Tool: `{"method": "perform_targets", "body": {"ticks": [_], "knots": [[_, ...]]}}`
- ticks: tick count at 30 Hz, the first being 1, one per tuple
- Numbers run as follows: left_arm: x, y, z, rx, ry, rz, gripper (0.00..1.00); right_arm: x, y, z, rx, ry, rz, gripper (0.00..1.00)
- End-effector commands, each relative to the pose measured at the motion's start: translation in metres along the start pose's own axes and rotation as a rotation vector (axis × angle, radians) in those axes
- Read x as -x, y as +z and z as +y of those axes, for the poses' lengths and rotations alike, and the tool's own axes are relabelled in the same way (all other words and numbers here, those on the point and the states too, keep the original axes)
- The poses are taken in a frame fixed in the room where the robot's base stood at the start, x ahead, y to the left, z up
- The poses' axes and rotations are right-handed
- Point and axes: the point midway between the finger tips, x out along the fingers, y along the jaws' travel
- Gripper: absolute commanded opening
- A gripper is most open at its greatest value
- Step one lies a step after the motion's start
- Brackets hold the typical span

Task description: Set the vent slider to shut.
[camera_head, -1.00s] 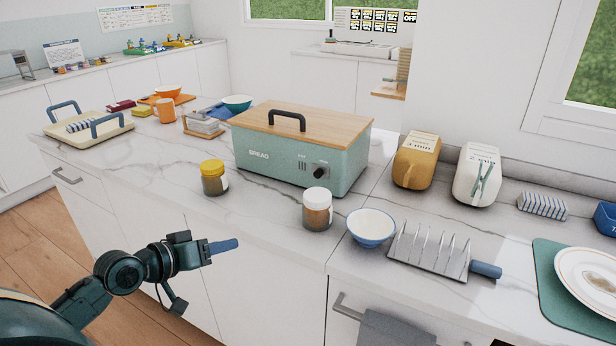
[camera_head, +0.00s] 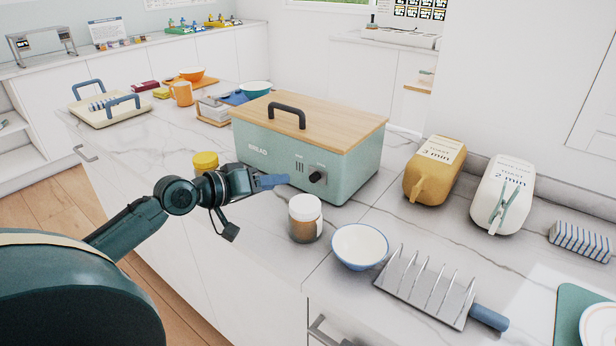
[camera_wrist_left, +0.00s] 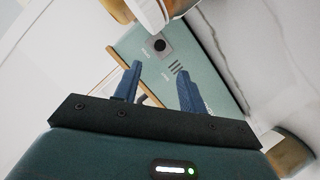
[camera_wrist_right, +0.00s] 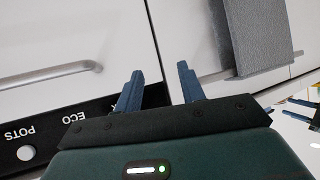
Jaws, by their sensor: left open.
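The green bread box (camera_head: 262,157) with a wooden lid stands on the counter. The knob (camera_wrist_left: 160,44) and slots (camera_wrist_left: 179,66) also show in the left wrist view, beyond the fingertips. The small lettering is too blurred to tell the setting. My left gripper (camera_head: 276,181) is open and empty in front of the box, left of the knob; it also shows in the left wrist view (camera_wrist_left: 160,70). My right gripper (camera_wrist_right: 160,69) is open and empty, facing cabinet fronts.
A white-lidded jar (camera_head: 305,219) stands right of my left gripper, and a yellow-lidded jar (camera_head: 205,161) is partly behind my left arm. A bowl (camera_head: 360,247) and toast rack (camera_head: 428,290) lie farther right. A grey towel (camera_wrist_right: 258,38) hangs near my right gripper.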

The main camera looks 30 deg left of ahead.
Motion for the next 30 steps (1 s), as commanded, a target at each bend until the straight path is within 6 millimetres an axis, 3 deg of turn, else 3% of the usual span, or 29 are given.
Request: {"method": "perform_targets", "body": {"ticks": [16,21,30], "knots": [[-0.084,-0.001,0.001,0.004,0.001,0.002,0.41,0.001,-0.001,0.004,0.000,0.011,-0.015,0.39],[-0.097,0.000,0.000,0.002,-0.001,0.000,0.41,0.001,0.001,0.005,0.001,0.013,-0.020,0.39],[-0.099,0.001,0.000,0.001,-0.001,0.000,0.41,0.001,0.001,0.005,0.001,0.013,-0.020,0.39]]}}
